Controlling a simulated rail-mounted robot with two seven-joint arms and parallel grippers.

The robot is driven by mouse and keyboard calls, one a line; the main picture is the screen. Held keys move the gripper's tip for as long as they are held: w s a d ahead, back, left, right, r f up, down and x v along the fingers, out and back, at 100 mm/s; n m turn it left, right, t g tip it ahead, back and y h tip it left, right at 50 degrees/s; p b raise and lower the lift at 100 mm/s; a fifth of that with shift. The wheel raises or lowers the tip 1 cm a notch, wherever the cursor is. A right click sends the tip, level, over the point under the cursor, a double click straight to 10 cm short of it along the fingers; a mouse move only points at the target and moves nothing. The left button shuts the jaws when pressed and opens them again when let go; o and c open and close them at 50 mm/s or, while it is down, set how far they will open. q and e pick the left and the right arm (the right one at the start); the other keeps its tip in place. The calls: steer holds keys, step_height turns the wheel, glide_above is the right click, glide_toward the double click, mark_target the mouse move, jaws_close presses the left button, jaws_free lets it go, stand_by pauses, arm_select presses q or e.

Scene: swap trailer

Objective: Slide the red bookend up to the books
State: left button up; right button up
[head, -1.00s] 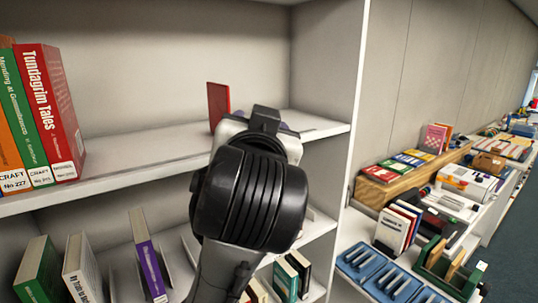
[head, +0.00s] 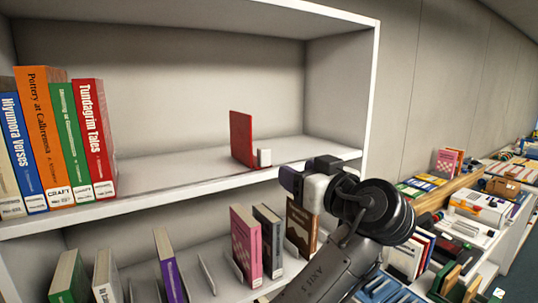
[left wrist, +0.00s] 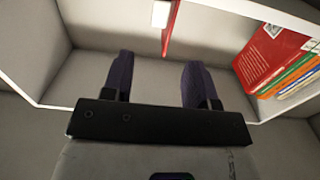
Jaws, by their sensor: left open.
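Green, orange and blue books (head: 42,135) stand left of the red one. The shelf's right side wall (head: 340,95) is close to my gripper. The lower shelf holds several books, including a pink one (head: 246,245), and thin dividers. A cluttered counter (head: 480,205) runs off to the right.

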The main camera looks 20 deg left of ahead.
mark_target(267, 156)
arm_select(q)
steer(key=p+x, duration=0.4)
steer(key=x, duration=0.6)
steer(key=shift+r+p, duration=0.15)
steer(key=shift+p, duration=0.2)
steer(key=shift+p+x, duration=0.3)
steer(key=shift+x, duration=0.6)
jaws_close()
